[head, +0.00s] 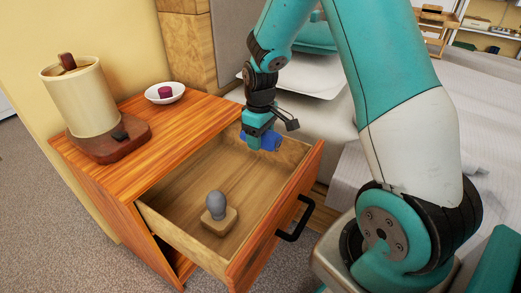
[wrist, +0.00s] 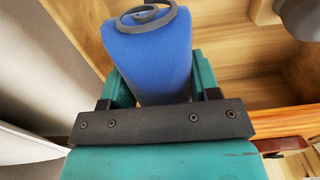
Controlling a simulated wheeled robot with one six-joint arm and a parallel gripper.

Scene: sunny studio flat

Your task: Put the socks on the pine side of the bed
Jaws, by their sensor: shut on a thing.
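My gripper (head: 258,146) is over the back right part of the open drawer and is shut on the blue socks (head: 268,139). In the wrist view the socks (wrist: 150,62) show as a smooth blue roll between the jaws, with a dark grey spiral at the far end. The bed (head: 460,90) lies to the right, with a pale grey cover and pillows by a grey headboard. My arm hides much of it. Which of its sides is pine I cannot tell.
The open drawer (head: 170,222) of an orange-brown wooden nightstand (head: 180,125) holds a grey-knobbed wooden block (head: 217,208). On top stand a lamp (head: 82,98) and a white bowl (head: 178,97) with a dark pink thing. A wooden chair (head: 433,22) stands far right.

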